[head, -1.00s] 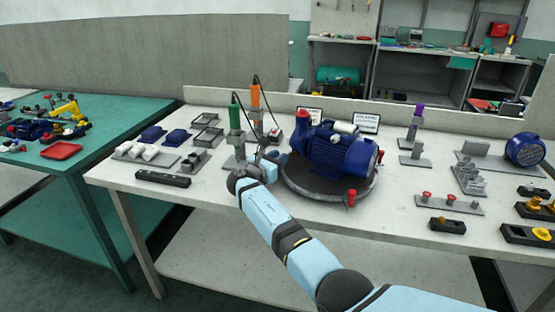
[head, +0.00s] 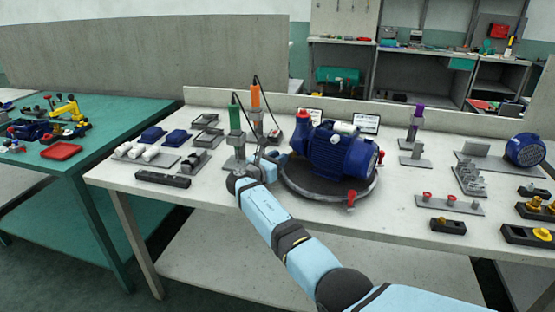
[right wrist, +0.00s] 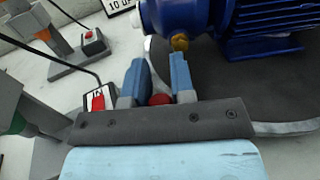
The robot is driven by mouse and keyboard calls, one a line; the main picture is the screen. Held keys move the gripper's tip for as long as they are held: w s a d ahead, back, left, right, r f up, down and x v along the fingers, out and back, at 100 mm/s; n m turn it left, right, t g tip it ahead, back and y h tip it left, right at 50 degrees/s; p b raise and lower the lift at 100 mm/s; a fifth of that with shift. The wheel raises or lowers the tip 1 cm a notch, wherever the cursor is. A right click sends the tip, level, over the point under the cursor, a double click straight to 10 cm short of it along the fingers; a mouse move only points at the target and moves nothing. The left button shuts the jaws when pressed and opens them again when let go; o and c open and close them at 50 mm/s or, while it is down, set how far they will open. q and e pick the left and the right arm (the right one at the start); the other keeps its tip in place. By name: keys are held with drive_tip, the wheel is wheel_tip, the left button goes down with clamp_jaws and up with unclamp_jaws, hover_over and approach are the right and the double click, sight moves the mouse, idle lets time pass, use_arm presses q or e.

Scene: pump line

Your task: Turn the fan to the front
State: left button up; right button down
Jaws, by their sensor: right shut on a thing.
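A blue finned motor and pump unit (head: 340,152) lies on a dark round turntable (head: 330,187) on the bench. I cannot make out a separate fan; the finned motor body extends to the right of the red-topped pump end (head: 300,120). My right gripper (head: 272,160) is at the left rim of the turntable. In the right wrist view its two blue-grey fingers (right wrist: 158,88) are shut on a red knob (right wrist: 160,99) at the turntable's edge, below a brass fitting (right wrist: 180,42). Another red knob (head: 351,197) stands at the front rim. My left gripper is not in view.
Two cabled tools, green (head: 235,117) and orange (head: 255,95), stand in holders close beside my right gripper. Grey trays and blue blocks (head: 177,137) lie to the left. A red-pegged rack (head: 450,206) stands at the right.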

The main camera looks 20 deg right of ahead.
drive_tip(key=shift+d, duration=0.25)
drive_tip(key=c, duration=1)
unclamp_jaws()
drive_tip(key=shift+d, duration=0.15)
drive_tip(key=shift+s+a, duration=0.25)
drive_tip(key=shift+a, duration=0.35)
drive_tip(key=p+v, duration=0.2)
drive_tip(key=v, duration=1)
drive_tip(key=shift+s+a, duration=0.25)
